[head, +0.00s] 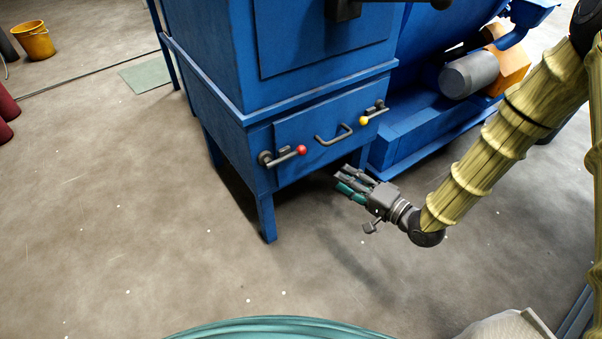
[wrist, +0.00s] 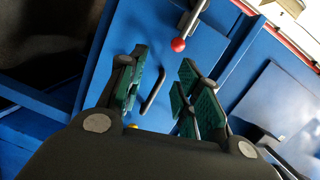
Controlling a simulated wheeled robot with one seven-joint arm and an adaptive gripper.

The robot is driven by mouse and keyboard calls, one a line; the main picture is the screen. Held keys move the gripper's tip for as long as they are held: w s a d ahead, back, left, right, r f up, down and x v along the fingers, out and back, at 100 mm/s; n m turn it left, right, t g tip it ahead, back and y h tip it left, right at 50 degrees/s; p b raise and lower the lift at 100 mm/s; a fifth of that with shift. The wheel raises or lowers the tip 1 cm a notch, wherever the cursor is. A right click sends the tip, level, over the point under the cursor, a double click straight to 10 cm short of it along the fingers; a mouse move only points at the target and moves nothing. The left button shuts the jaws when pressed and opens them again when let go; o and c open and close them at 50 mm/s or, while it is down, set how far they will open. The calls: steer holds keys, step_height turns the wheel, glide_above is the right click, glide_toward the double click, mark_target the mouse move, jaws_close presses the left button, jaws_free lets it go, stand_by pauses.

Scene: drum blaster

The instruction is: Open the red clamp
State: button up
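The red clamp (head: 283,157) is a dark metal lever with a red ball knob, on the left side of the blue machine's lower front panel. In the wrist view its red knob (wrist: 178,44) shows at top centre, beyond the fingertips. My gripper (head: 348,185) is in front of the panel, to the right of and lower than the red knob in the head view. In the wrist view its green-padded fingers (wrist: 163,65) are spread apart with nothing between them. It appears apart from the clamp.
A bar handle (head: 334,136) sits mid-panel, and a yellow-knobbed clamp (head: 374,115) is at the panel's right. The blue machine (head: 235,120) stands on legs. A yellow bucket (head: 34,40) is far left. Floor in front is mostly clear.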

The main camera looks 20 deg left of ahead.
steer(key=a+f+g+y+b, duration=0.1)
steer(key=a+y+b, duration=0.1)
steer(key=b, duration=0.3)
steer(key=n+g+y+b, duration=0.1)
steer(key=g+y+b, duration=0.1)
steer(key=b, duration=0.6)
glide_toward(286, 157)
steer(key=w+a, duration=0.4)
steer(key=shift+b+x, duration=0.4)
steer(key=shift+x, duration=0.7)
steer(key=shift+s+r, duration=0.15)
jaws_close()
